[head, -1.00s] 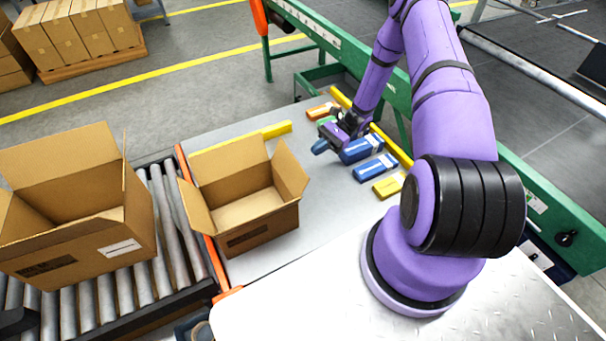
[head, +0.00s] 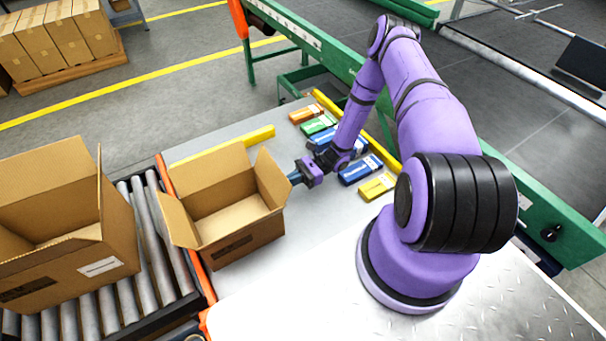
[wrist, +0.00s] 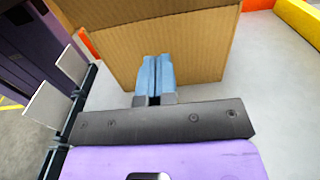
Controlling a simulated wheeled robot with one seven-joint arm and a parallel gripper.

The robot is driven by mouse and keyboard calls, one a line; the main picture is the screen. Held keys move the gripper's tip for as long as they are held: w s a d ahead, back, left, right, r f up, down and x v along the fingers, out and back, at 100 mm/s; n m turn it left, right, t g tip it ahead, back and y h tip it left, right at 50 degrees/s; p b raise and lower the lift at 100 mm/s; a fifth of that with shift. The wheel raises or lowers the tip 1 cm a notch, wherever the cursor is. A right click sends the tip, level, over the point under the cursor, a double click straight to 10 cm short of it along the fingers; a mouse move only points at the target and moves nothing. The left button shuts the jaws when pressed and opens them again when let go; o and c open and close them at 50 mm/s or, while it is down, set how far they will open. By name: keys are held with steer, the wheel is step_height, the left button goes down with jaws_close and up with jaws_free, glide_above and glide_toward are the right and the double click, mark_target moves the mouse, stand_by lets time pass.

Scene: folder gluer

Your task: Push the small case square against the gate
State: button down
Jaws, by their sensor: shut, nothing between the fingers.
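The small case is an open cardboard box (head: 245,241) on the grey table, with its flaps spread. An orange bar (head: 200,275) runs along the table's left edge beside it; a yellow bar (head: 255,137) lies behind it. I cannot tell which bar is the gate. The case's left flap hangs over the orange bar and hides the contact there. My gripper (head: 296,178) is shut and empty at the case's right side, low over the table. In the wrist view, its blue fingertips (wrist: 155,78) point at the case's plain wall (wrist: 190,40). I cannot tell whether they touch it.
A bigger open box (head: 70,265) stands on the roller conveyor (head: 150,235) at the left. Several coloured packets, such as a yellow one (head: 377,186), lie to the right by a long yellow rail. The table in front of the packets is clear.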

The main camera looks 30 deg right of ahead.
mark_target(267, 192)
steer(key=shift+a, duration=3)
steer(key=shift+a, duration=1.35)
steer(key=shift+d, duration=0.25)
steer(key=d, duration=1.4)
